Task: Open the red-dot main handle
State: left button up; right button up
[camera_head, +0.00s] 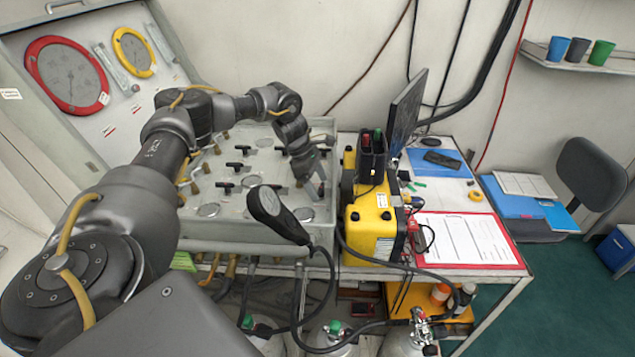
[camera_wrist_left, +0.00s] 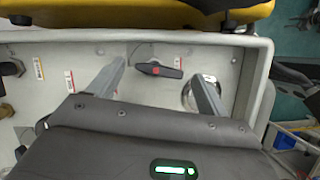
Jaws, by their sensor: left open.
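The red-dot main handle (camera_wrist_left: 160,69) shows in the left wrist view as a black lever with a red dot on its hub, lying roughly crosswise on the pale panel. My left gripper (camera_head: 317,188) is open and points down over the right part of the grey panel box (camera_head: 215,230). In the wrist view its two fingers stand apart on either side of the lever; I see no grip on it, and cannot tell the height between them. In the head view the arm and gripper largely cover that spot. My right gripper is not in view.
Several other black handles (camera_head: 237,164) and round gauges sit on the panel. A black cabled handset (camera_head: 277,213) hangs at the box's front edge. A yellow case (camera_head: 372,230) stands close on the right. The open lid (camera_head: 70,75) with gauges rises at the left.

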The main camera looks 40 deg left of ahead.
pick_arm(q)
jog(key=shift+w+f, duration=0.1)
jog(key=shift+c, duration=0.7)
jog(key=c, duration=0.8)
jog(key=shift+n+t, duration=0.3)
jog(key=shift+n, duration=0.6)
jog(key=shift+c, duration=0.2)
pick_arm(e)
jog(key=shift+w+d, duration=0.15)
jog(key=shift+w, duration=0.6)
pick_arm(q)
jog(key=o, duration=1)
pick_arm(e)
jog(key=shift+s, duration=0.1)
